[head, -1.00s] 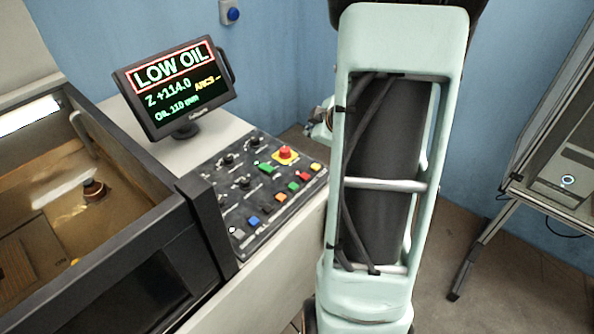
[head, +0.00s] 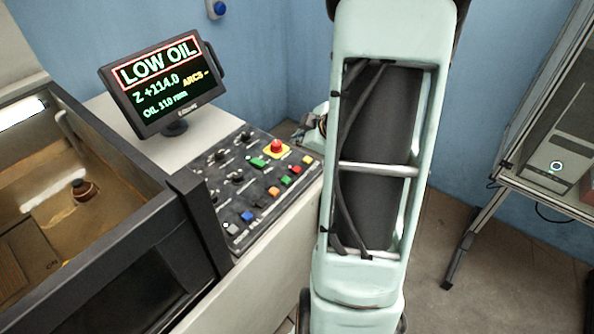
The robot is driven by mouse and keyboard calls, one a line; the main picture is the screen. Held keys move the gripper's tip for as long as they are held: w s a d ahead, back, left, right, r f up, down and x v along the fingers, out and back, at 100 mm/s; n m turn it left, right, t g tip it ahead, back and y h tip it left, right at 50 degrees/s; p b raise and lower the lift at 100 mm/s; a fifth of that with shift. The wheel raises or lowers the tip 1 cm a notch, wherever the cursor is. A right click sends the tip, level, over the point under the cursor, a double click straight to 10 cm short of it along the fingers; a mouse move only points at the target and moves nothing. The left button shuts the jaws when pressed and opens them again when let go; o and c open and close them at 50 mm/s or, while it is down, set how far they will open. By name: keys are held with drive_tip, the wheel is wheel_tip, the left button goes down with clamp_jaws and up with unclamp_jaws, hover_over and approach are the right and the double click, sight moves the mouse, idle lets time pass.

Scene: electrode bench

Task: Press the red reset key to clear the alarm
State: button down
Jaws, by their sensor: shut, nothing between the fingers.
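The control panel (head: 221,181) is a dark sloped board with several coloured keys. A small red key (head: 295,169) sits near its right edge, between a yellow key (head: 307,159) and a green key (head: 286,180). A separate red mushroom button (head: 277,146) stands on a yellow base at the panel's back. Key labels are too small to read. The monitor (head: 165,82) shows "LOW OIL" in a red frame, with "ARCS --" and "OIL 110 mm" below.
An open machine tank (head: 118,148) with dark walls lies to the left, holding amber liquid and a round fitting (head: 83,190). A blue wall button (head: 216,8) is at the back. A framed stand (head: 478,213) with equipment stands at the right. Bare floor lies between.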

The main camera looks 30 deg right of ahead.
sight(298, 170)
drive_tip(key=shift+f+b, duration=3.5)
drive_tip(key=shift+f, duration=0.4)
drive_tip(key=shift+f, duration=0.45)
drive_tip(key=shift+f+b, duration=0.45)
drive_tip(key=shift+b, duration=0.05)
drive_tip(key=shift+r, duration=0.15)
drive_tip(key=shift+r+p, duration=0.8)
drive_tip(key=shift+p, duration=0.25)
wheel_tip(298, 170, up, 5)
drive_tip(key=p, duration=0.5)
